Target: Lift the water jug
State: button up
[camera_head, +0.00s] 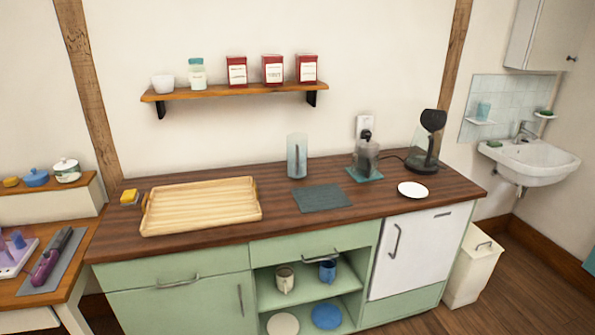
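A tall, pale blue, see-through vessel (297,158), which looks like the water jug, stands upright on the dark wooden counter (225,245), just behind a dark grey-green mat (321,198). A dark upright strip, perhaps its handle, shows on it. Nothing touches it that I can see. A smoky see-through pot (366,160) with a dark top stands to its right on a teal mat (376,176). My gripper is not in view.
A wooden tray (202,205) lies left on the counter. A black appliance (427,150) and white saucer (412,190) are at the right. A wall shelf (235,91) with several containers hangs above. A washbasin (535,165) and white bin (473,268) stand further right.

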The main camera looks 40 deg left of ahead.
aim_at(296, 143)
jog(key=z, duration=0.05)
jog(key=k, duration=1.25)
jog(key=u, duration=4.75)
jog(key=i, duration=0.15)
jog(key=z, duration=3.15)
jog(key=i, duration=0.9)
jog(key=u, duration=0.15)
